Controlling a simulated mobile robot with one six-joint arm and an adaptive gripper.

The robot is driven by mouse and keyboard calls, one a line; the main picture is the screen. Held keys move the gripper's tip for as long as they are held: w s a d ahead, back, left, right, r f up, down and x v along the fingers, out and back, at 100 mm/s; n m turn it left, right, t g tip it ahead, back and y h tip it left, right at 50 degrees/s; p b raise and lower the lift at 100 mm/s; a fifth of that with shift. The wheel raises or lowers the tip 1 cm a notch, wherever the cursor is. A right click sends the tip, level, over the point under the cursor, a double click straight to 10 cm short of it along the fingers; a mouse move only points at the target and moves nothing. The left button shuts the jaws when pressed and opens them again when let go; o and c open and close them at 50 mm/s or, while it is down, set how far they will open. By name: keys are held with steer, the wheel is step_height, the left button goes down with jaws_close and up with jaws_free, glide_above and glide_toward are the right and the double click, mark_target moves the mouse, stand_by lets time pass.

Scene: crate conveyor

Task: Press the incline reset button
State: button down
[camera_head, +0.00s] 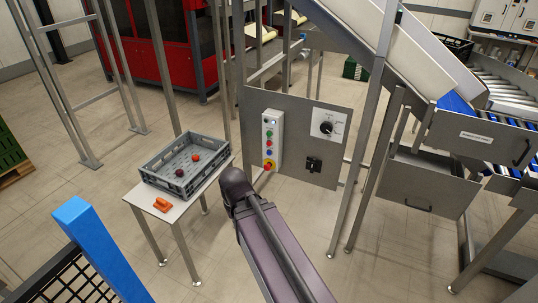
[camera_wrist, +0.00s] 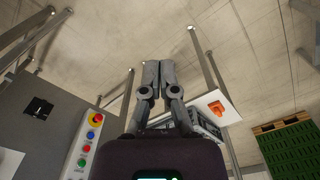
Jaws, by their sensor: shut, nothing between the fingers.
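A pale grey button box (camera_head: 272,140) is fixed to a grey metal panel (camera_head: 317,115) in the head view. It carries a column of small coloured buttons, with a red and yellow mushroom button (camera_head: 269,165) at the bottom. I cannot read which button is the incline reset. The button box also shows in the wrist view (camera_wrist: 78,157), seen from the opposite way up, left of my gripper. My gripper (camera_wrist: 150,66) is shut and empty, apart from the buttons. In the head view, my arm hides the gripper.
A grey crate (camera_head: 148,177) with a few round items stands on a small table (camera_head: 172,214) left of my arm. An orange item (camera_head: 162,204) lies beside it. The panel also bears a rotary dial (camera_head: 327,127) and a black switch (camera_head: 314,163). Conveyor frames stand at the right.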

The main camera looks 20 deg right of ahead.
mark_target(269, 153)
steer(key=shift+a, duration=0.15)
steer(key=w+d+f+m+t+y+b, duration=0.1)
steer(key=w+d+f+t+b, duration=0.2)
steer(key=w+b, duration=0.4)
steer(key=w+f+t+y+b, duration=0.1)
steer(key=w+f+t+b, duration=0.1)
steer(key=w+f+b, duration=0.45)
steer(key=w+d+f+m+t+y+b, duration=0.1)
steer(key=w+d+f+t+b, duration=0.15)
steer(key=w, duration=0.75)
steer(key=w+d+f+m+t+h+b, duration=0.3)
steer(key=w+d+m+t+b, duration=0.3)
steer(key=w+d+b, duration=0.8)
steer(key=shift+w+d+f+m+t+h+b, duration=0.25)
steer(key=shift+d+t+h+b, duration=0.5)
steer(key=shift+d+t, duration=0.9)
steer(key=shift+d+r, duration=0.1)
steer(key=shift+d, duration=0.2)
steer(key=shift+w+d, duration=1.35)
steer(key=shift+d, duration=0.3)
steer(key=shift+w+d, duration=1.35)
steer(key=shift+d, duration=0.3)
